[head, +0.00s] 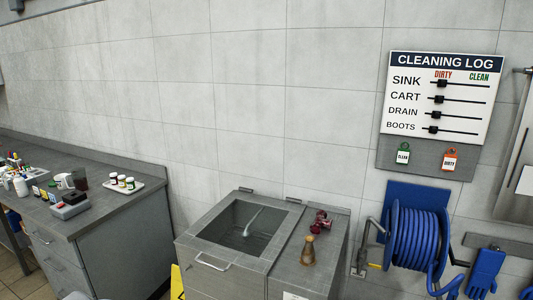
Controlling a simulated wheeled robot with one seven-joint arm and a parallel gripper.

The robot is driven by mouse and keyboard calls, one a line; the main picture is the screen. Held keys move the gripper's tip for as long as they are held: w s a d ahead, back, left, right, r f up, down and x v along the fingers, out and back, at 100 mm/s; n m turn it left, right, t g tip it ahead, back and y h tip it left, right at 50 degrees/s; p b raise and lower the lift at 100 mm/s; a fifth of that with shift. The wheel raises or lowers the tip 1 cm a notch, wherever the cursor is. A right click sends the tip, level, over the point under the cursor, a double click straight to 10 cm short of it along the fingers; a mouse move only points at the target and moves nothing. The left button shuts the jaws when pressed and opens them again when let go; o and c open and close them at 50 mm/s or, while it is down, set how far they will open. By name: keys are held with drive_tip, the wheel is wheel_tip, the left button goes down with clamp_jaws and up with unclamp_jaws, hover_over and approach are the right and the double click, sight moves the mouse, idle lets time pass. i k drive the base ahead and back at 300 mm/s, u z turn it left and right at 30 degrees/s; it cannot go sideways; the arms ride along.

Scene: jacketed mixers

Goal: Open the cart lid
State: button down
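A grey metal cart (222,279) stands against the wall at the bottom middle of the head view. Its lid (204,241) lies flat on the left part of the top and looks shut. The lid has a wide frame around a dark, window-like middle, through which a pale, long-handled tool (253,222) shows. A bar handle (212,263) sits at the lid's front edge, and small hinges (245,190) show at the back edge. My gripper is not in view.
A brown bottle-like item (308,251) and a dark red fitting (320,222) stand on the cart's right top. A yellow sign (177,283) is at its left. A blue hose reel (418,238) hangs right. A counter (100,214) with several small items stands left.

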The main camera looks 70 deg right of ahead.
sight(262, 265)
drive_tip(key=k, duration=0.3)
drive_tip(key=z, duration=0.9)
drive_tip(key=i, duration=0.35)
drive_tip(key=z, duration=0.15)
